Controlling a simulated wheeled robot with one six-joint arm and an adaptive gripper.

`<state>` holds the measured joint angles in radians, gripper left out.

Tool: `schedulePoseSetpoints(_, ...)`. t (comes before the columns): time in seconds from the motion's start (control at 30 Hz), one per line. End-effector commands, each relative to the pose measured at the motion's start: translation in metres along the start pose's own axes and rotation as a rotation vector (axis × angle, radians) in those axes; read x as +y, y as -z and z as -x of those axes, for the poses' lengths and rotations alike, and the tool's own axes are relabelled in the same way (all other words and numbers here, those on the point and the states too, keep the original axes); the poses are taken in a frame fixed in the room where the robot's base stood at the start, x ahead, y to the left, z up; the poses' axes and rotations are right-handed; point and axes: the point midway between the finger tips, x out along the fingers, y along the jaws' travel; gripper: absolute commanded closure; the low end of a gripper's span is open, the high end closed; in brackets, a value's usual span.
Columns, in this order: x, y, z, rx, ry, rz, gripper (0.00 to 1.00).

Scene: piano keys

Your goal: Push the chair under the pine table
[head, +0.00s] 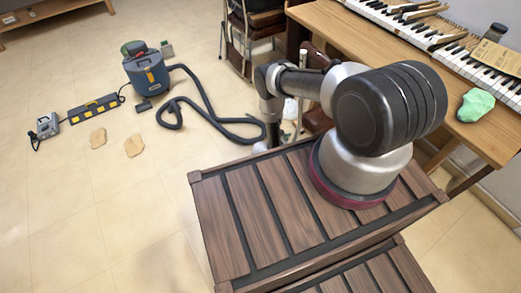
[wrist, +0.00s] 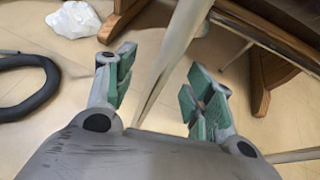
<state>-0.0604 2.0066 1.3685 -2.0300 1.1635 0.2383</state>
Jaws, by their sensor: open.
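The pine table (head: 335,22) stands at the upper right of the head view with piano keys on it. In the wrist view my gripper (wrist: 160,72) is open. A pale slanted tube, apparently a chair leg (wrist: 178,50), passes between the fingers in the picture; I cannot tell whether they touch it. Dark brown wood (wrist: 262,85) shows at the right. My gripper is mostly hidden in the head view.
A blue vacuum (head: 148,75) with a dark hose (head: 200,112) lies on the floor at left; the hose also shows in the wrist view (wrist: 45,95). A white crumpled thing (wrist: 72,19) lies nearby. A green cloth (head: 476,105) lies on the table. The lower-left floor is clear.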

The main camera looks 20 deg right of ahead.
Motion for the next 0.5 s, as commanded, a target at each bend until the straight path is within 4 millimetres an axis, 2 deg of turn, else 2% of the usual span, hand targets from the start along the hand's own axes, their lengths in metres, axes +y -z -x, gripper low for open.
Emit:
schedulePoseSetpoints(0.3, 0.001, 0.017, 0.032, 0.0, -0.003, 0.002, 0.46)
schedulePoseSetpoints(0.5, 0.0, 0.025, 0.046, -0.001, -0.001, 0.0, 0.46)
